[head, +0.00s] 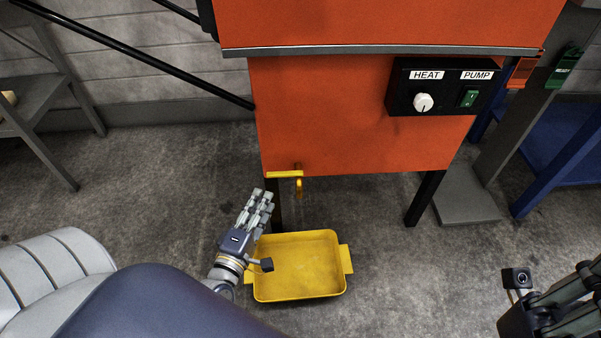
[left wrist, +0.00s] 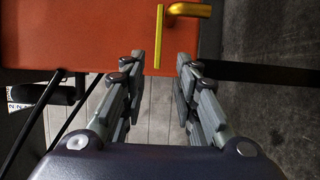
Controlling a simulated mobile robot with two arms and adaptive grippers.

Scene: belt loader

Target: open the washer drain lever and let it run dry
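The orange washer (head: 340,120) has a yellow drain lever (head: 283,174) at its lower front edge. The lever lies crosswise to the yellow spout (head: 299,189), which points down. No clear flow of water shows. My left gripper (head: 263,196) is just below and left of the lever, apart from it. In the left wrist view the fingers (left wrist: 162,62) are spread with nothing between them, and the lever (left wrist: 159,36) lies beyond the gap beside the spout (left wrist: 192,10). My right gripper (head: 562,310) is partly in view at the lower right; its tips are cut off.
A yellow tray (head: 298,268) lies on the floor below the spout, and looks empty. A control box (head: 445,88) with a HEAT knob (head: 423,102) and a green PUMP switch (head: 469,98) is on the washer front. Washer legs (head: 425,198) stand nearby.

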